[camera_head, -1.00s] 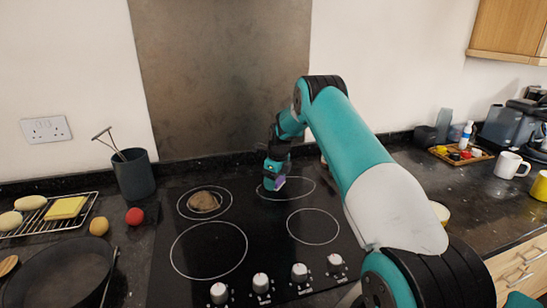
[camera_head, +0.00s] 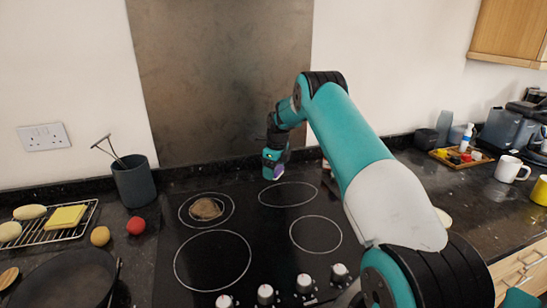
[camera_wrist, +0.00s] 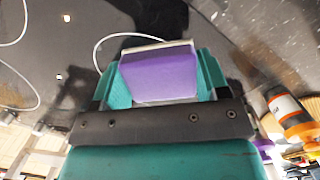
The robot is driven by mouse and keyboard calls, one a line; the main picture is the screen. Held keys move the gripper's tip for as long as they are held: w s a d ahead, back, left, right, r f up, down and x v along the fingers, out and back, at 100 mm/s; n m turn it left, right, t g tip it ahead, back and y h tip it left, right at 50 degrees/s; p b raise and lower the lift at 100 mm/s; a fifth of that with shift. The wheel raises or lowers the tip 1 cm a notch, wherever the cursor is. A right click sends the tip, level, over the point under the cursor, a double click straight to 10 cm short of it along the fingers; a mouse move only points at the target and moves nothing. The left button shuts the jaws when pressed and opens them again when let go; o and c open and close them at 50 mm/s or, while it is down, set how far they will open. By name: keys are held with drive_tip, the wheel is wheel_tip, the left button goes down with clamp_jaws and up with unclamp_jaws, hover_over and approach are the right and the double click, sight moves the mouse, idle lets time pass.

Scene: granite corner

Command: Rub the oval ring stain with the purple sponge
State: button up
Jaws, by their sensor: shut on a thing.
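My gripper (camera_head: 271,164) is shut on the purple sponge (camera_head: 280,170) above the back right burner ring. The wrist view shows the sponge (camera_wrist: 158,76) held between the two teal fingers, with a pale layer along its far edge. In the head view, the sponge appears raised off the black hob (camera_head: 262,236). A brown, roughly oval stain (camera_head: 206,209) lies inside the back left burner ring, to the left of my gripper. At this size I cannot tell whether its middle is clear like a ring. No stain is clear in the wrist view.
A dark utensil pot (camera_head: 134,181) stands left of the hob. Knobs (camera_head: 265,293) line the front. An orange-and-grey bottle (camera_wrist: 287,108) shows in the wrist view.

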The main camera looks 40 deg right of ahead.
drive_tip(key=shift+r+p, duration=0.9)
drive_tip(key=shift+r, duration=0.7)
